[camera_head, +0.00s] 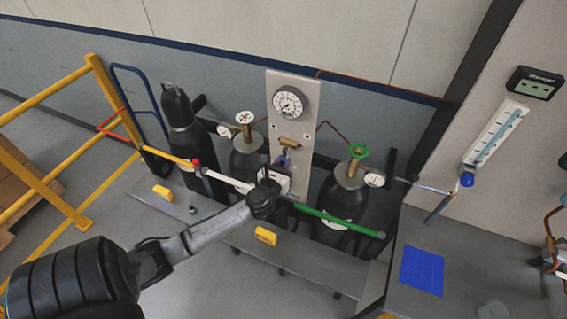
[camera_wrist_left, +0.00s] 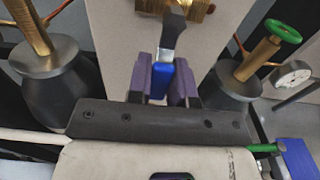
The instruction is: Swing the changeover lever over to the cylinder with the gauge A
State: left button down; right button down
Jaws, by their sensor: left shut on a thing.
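The changeover lever's blue handle (camera_head: 283,161) hangs below a brass valve (camera_head: 289,142) on the upright panel. In the left wrist view the grey lever arm runs down from the brass valve (camera_wrist_left: 190,5) to the blue handle (camera_wrist_left: 161,80). My left gripper (camera_head: 282,168) is shut on it, the handle between its purple pads (camera_wrist_left: 162,82). The lever points roughly downward. A cylinder with a white handwheel (camera_head: 246,157) stands left of the panel, a small gauge (camera_head: 224,131) beside it. A cylinder with a green handwheel (camera_head: 345,192) stands right, beside another small gauge (camera_head: 374,179). Gauge letters are not readable.
A large dial (camera_head: 290,103) sits above the valve. A bar with white and green sections (camera_head: 340,221) crosses in front of the cylinders. A dark cylinder (camera_head: 184,140) stands far left. Yellow blocks (camera_head: 266,236) lie on the grey ledge. A yellow railing (camera_head: 50,90) stands left.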

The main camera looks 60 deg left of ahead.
dwell(0.3)
pick_arm(q)
jog(key=n, duration=0.1)
jog(key=d+n+p, duration=0.1)
jog(key=n, duration=0.1)
jog(key=w+n, duration=0.1)
jog(key=shift+d+r+n, duration=0.25)
jog(key=shift+d+n, duration=0.15)
jog(key=shift+w+d+r+n+p, duration=0.25)
jog(key=shift+n+p, duration=0.2)
jog(key=shift+n, duration=0.45)
jog(key=c, duration=1)
grip_release()
jog(key=shift+d, duration=0.1)
